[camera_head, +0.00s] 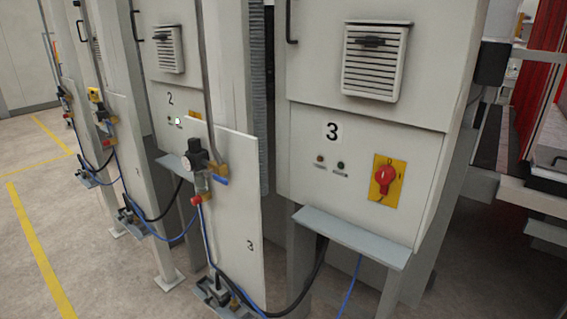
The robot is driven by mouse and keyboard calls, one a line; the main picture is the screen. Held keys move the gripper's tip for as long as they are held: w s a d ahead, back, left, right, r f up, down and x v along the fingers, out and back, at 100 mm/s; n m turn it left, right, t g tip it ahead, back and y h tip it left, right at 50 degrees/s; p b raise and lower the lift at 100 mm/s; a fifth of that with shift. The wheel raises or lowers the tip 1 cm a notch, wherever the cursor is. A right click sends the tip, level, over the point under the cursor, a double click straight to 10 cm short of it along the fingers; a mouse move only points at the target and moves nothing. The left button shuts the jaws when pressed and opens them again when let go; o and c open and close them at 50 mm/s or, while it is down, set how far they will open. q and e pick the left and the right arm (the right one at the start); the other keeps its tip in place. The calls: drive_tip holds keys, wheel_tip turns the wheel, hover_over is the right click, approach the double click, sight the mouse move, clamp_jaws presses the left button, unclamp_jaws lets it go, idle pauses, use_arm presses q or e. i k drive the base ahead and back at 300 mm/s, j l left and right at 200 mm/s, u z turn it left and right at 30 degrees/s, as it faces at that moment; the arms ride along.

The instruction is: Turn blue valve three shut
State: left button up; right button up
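A white panel (245,215) marked 3 at its lower right stands in the middle of the view. A small blue valve handle (220,181) shows on it, just below a brass fitting (216,168) under a grey vertical pipe. The handle lies roughly level, across the line of the pipe. A black regulator (196,155) with a clear bowl and a red part (196,200) below it sits left of the handle. Neither of my grippers is in view.
A cabinet (365,190) marked 3 stands behind at right, with a red rotary switch (385,175) and a grey ledge (352,236). Hoses hang below the panel. Similar panels recede at left. Open floor (95,220) lies at left.

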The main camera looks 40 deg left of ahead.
sight(207, 172)
drive_tip(key=u, duration=1.6)
